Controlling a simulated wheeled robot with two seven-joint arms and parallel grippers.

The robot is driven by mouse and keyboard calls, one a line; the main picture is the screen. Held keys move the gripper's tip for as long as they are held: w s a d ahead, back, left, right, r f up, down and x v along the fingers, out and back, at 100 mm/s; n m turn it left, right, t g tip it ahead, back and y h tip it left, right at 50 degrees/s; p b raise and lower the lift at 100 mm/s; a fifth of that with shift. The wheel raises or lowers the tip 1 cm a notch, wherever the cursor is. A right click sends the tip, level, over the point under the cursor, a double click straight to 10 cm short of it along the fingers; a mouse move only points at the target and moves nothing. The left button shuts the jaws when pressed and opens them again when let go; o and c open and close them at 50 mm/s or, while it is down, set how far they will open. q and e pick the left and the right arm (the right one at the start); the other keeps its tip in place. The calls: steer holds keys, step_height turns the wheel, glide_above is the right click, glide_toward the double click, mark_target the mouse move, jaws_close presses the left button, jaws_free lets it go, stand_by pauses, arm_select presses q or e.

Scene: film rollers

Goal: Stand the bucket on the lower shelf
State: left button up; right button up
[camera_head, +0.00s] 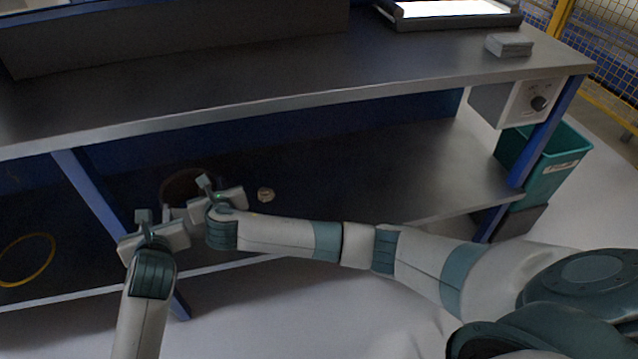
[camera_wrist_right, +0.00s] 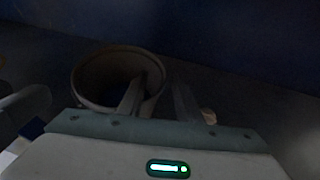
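The bucket (camera_head: 180,186) is dark brown, with its round mouth facing up, over the lower shelf (camera_head: 390,180). The grippers hide most of it in the head view, and I cannot tell whether its base touches the shelf. In the right wrist view, the bucket (camera_wrist_right: 85,78) shows its rim and dark inside. My right gripper (camera_head: 207,195) is at the bucket's right side. Its fingers (camera_wrist_right: 158,97) are apart, one over the mouth and one outside the rim. My left gripper (camera_head: 155,220) is at the bucket's front left; its finger gap is unclear.
A small pale round piece (camera_head: 265,195) lies on the shelf right of the bucket. A yellow ring (camera_head: 27,260) lies at far left. A blue post (camera_head: 90,195) stands left of the grippers. A green bin (camera_head: 550,165) stands at right.

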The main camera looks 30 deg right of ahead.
steer(key=v, duration=0.7)
steer(key=shift+s, duration=0.3)
